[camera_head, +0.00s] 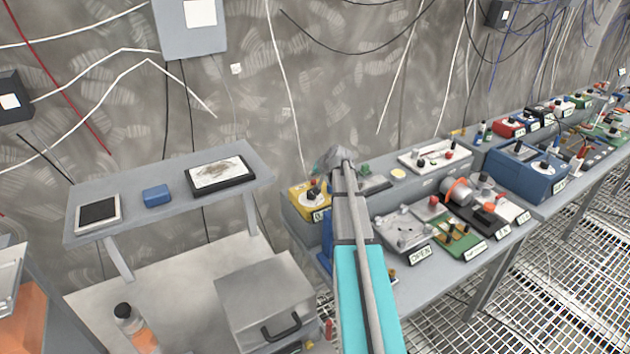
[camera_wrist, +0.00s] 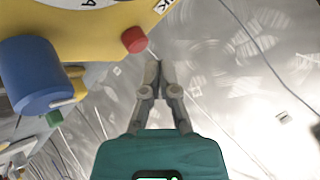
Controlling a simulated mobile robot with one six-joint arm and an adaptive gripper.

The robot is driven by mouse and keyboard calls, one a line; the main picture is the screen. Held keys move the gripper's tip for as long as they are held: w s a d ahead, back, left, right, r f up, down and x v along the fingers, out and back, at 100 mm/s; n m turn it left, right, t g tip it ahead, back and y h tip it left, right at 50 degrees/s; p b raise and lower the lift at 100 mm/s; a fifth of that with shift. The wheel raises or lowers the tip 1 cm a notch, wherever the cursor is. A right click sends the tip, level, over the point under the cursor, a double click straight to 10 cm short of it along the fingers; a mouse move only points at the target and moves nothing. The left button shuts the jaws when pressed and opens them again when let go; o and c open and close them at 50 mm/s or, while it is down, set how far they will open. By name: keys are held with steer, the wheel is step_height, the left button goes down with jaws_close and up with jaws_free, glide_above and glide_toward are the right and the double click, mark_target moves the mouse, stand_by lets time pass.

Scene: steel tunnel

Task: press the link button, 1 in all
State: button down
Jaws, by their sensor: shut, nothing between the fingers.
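A yellow box (camera_head: 300,203) stands at the left end of the bench, partly hidden behind my arm. My gripper (camera_wrist: 160,66) is shut and empty. Its tips are just right of and below the red button in the picture, and appear apart from it. It also shows small in the head view (camera_head: 332,155).
The bench (camera_head: 400,290) carries several other devices to the right, with a blue box (camera_head: 515,170) farther along. A grey shelf (camera_head: 165,215) and a metal box (camera_head: 265,290) are at the left. Loose cables hang on the wall behind.

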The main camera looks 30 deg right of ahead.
mark_target(314, 182)
steer(key=shift+r+p, duration=2.25)
steer(key=shift+r, duration=0.15)
steer(key=shift+s, duration=0.1)
